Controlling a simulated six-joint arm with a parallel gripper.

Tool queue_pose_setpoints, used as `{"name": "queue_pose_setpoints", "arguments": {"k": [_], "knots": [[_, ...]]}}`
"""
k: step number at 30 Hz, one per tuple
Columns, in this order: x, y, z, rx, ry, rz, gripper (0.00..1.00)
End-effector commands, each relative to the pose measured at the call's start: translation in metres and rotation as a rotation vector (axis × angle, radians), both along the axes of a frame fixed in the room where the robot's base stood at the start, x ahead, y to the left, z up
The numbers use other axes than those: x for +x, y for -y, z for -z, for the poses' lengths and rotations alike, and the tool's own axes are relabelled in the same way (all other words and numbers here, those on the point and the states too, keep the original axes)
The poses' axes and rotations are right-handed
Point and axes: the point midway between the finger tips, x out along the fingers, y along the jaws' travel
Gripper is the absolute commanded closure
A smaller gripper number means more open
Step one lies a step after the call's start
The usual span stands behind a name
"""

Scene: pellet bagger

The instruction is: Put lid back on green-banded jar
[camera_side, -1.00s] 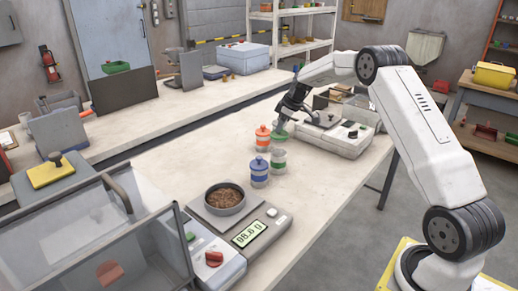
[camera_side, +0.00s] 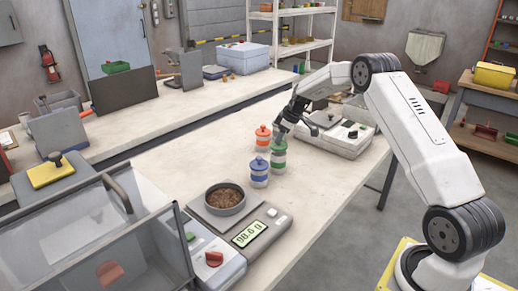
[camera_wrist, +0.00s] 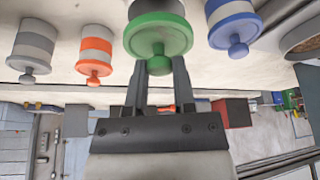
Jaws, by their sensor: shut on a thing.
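The green lid (camera_side: 279,146) is at the mouth of the clear, green-banded jar (camera_side: 278,164), which stands upright on the bench. The lid looks level and lined up with the jar; I cannot tell whether a thin gap is left. My gripper (camera_side: 283,132) is above the lid, shut on its knob. In the wrist view the green lid (camera_wrist: 158,34) fills the top middle, its round knob between the fingertips of my gripper (camera_wrist: 159,68). The jar's body is mostly hidden behind the lid there.
The orange-banded jar (camera_side: 263,139) stands just behind left, and the blue-banded jar (camera_side: 259,172) just in front, both lidded. A grey-lidded jar (camera_wrist: 35,45) shows in the wrist view. A scale with a pellet bowl (camera_side: 225,198) is nearer; a sealer-like machine (camera_side: 335,135) is behind right.

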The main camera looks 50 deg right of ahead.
Motion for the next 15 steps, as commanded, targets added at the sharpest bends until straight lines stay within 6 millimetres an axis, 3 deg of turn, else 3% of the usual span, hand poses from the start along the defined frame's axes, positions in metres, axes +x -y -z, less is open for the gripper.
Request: {"name": "queue_pose_setpoints", "arguments": {"k": [15], "knots": [[0.0, 0.0, 0.019, 0.0, 0.001, 0.0, 1.0]]}}
